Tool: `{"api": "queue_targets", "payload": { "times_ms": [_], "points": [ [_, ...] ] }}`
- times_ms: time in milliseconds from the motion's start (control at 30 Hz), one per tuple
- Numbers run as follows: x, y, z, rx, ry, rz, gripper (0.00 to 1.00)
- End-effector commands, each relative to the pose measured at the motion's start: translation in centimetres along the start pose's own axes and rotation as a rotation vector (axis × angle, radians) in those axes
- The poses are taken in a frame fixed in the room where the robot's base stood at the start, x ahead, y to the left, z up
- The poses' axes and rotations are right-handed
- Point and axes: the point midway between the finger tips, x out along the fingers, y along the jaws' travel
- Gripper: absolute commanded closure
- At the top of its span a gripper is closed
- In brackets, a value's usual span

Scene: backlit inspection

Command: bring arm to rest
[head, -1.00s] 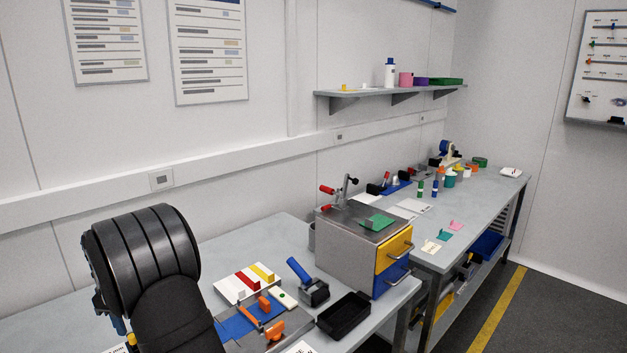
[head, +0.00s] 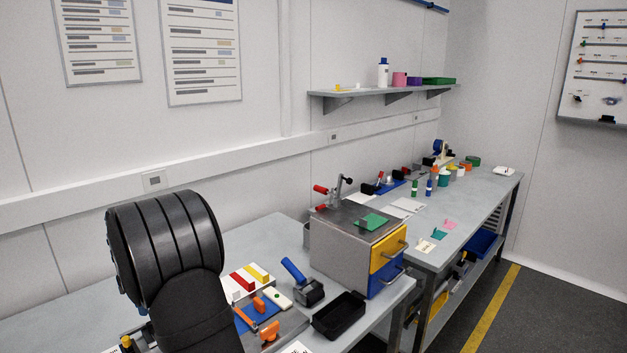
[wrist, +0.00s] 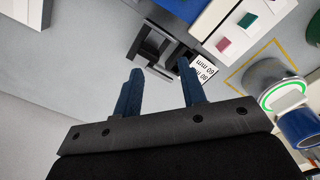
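In the wrist view my gripper (wrist: 160,92) shows two blue fingers standing well apart with nothing between them. It is above a grey bench surface (wrist: 85,65). A dark grey block-like fixture (wrist: 153,50) and a white label (wrist: 203,72) reading in mm lie just beyond the fingertips. In the head view my black arm link fills the lower left, and the gripper itself is not seen there.
In the wrist view a round part with a green-lit ring (wrist: 286,95) sits at the right. In the head view the near bench holds a black tray (head: 340,315), a blue-handled tool (head: 303,283) and a steel drawer box (head: 345,255). A wall shelf (head: 375,93) is behind.

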Motion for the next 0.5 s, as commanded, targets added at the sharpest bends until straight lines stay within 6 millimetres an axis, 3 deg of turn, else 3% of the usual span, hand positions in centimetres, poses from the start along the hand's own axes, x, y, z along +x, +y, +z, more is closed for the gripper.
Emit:
{"api": "queue_targets", "payload": {
  "times_ms": [300,500],
  "points": [
    [3.4,-1.1,-5.5,-0.003,-0.001,-0.001,0.62],
    [5.5,-1.5,-8.0,0.000,-0.001,-0.001,0.62]
  ]
}}
